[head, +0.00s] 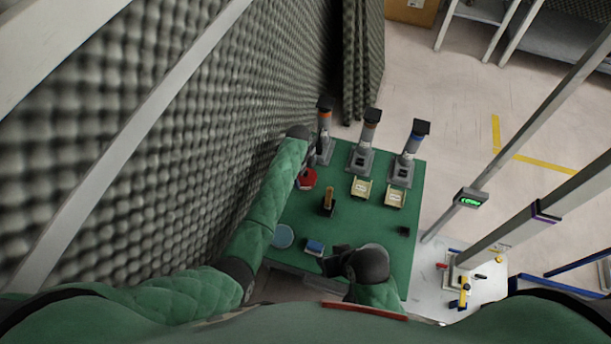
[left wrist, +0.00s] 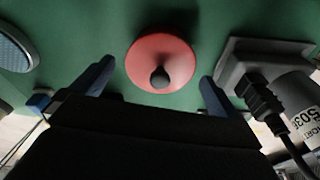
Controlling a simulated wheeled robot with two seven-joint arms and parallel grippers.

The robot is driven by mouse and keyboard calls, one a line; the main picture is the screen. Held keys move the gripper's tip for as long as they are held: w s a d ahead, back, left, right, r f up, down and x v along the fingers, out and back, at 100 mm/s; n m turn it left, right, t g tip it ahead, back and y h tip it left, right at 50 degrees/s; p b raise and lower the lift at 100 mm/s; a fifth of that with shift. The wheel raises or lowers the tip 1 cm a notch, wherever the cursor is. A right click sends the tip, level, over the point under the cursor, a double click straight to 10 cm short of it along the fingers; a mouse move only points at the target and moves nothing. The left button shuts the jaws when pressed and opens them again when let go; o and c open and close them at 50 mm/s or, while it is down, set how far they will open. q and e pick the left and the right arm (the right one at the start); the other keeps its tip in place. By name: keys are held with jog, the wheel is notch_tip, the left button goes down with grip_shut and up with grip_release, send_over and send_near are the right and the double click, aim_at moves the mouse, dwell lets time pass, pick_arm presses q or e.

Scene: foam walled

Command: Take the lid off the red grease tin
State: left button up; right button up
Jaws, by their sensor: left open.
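The red grease tin (head: 308,179) stands on the green table top toward its back left, partly hidden by my left arm in the head view. In the left wrist view its round red lid (left wrist: 146,52) with a dark knob (left wrist: 160,77) is seen from above. My left gripper (head: 306,155) is over the tin; in the left wrist view its open blue fingers (left wrist: 157,74) lie on either side of the lid, apart from it, with nothing between them but the knob's view. My right gripper (head: 333,265) is low near the table's front edge; its jaws are too dark to read.
Several grey stands (head: 362,160) line the table's back, one close beside the tin. Two cream boxes (head: 361,188), a dark block with an orange-brown handle (head: 328,201), a blue round dish (head: 283,236) and a blue box (head: 315,247) stand nearby. A foam wall (head: 200,110) borders the left.

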pick_arm(q)
jog(key=shift+f, duration=0.1)
jog(key=c, duration=1)
jog(key=shift+o, duration=0.2)
